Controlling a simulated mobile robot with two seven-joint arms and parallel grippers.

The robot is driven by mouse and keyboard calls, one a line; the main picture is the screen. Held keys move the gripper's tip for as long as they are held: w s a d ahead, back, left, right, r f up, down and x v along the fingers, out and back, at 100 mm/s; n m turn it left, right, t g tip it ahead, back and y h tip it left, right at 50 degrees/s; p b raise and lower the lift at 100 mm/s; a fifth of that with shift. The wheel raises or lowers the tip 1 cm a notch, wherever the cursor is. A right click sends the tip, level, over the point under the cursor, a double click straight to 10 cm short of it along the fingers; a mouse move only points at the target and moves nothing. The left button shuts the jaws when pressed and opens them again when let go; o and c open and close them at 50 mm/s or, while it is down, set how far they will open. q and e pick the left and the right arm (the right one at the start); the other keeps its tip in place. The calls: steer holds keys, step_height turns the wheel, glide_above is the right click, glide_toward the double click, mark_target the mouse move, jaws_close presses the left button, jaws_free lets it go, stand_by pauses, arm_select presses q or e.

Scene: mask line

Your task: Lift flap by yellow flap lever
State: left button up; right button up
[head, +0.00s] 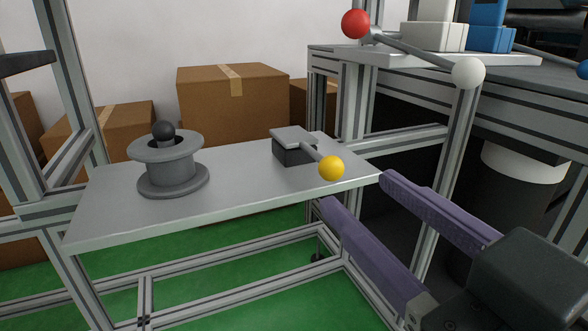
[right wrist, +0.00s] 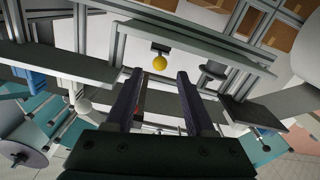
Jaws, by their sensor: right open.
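The yellow flap lever ends in a yellow ball (head: 331,168) at the front right of a grey shelf. Its short grey rod runs back to a flat grey flap (head: 293,137). The flap lies down on a dark box (head: 294,154). My right gripper (head: 355,191) is open and empty, in front of the shelf and to the lower right of the ball. In the right wrist view the yellow ball (right wrist: 160,63) shows just beyond the fingertips (right wrist: 159,76), in line with the gap between them and apart from both. My left gripper is not in view.
A grey spool (head: 170,168) with a black knob stands on the left of the shelf (head: 235,202). Metal posts and a higher bench (head: 500,75) with red and white ball levers stand on the right. Cardboard boxes (head: 232,98) are behind.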

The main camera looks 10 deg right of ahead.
mark_target(320, 155)
steer(key=b+x, duration=0.2)
steer(key=x, duration=0.7)
steer(key=shift+s, duration=0.1)
jaws_close()
stand_by(1.2)
